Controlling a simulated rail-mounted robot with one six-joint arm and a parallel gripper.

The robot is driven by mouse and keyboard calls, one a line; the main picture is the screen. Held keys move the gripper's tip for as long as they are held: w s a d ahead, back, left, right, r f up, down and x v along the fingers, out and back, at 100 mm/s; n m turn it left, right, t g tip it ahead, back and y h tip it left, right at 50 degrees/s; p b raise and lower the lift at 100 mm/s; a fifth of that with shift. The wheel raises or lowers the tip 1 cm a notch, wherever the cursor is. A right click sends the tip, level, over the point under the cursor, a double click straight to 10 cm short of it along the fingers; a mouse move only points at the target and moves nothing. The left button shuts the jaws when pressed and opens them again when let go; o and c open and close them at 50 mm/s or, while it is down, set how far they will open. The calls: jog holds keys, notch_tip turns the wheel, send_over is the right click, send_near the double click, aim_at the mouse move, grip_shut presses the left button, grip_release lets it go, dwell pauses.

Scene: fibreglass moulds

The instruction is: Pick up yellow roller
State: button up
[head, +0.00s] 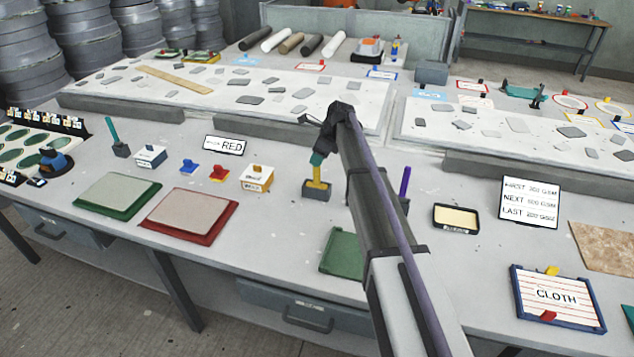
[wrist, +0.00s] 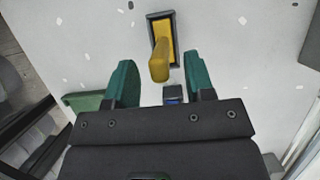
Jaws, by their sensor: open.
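The yellow roller (head: 317,189) stands upright in a small dark holder (head: 308,196) on the grey bench. In the wrist view the yellow roller (wrist: 160,62) rises from its dark-rimmed yellow base, with its upper end toward the gap between my fingers. My gripper (head: 318,160) points down just above the roller in the head view. In the wrist view my gripper (wrist: 159,68) is open, with one green finger on each side of the roller's upper end. Neither finger clearly touches it. My arm hides part of the bench to the right.
A purple-handled tool (head: 405,182) stands right of my arm. A green mould (head: 343,252) lies in front, partly behind my arm. A white box (head: 257,178) and a red mould (head: 189,216) are to the left. A pale tray (head: 455,219) lies to the right.

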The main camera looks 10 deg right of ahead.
aim_at(315, 184)
jog(key=b+x, duration=0.2)
jog(key=x, duration=0.2)
jog(key=shift+d, duration=0.1)
jog(key=shift+r, duration=0.25)
grip_shut()
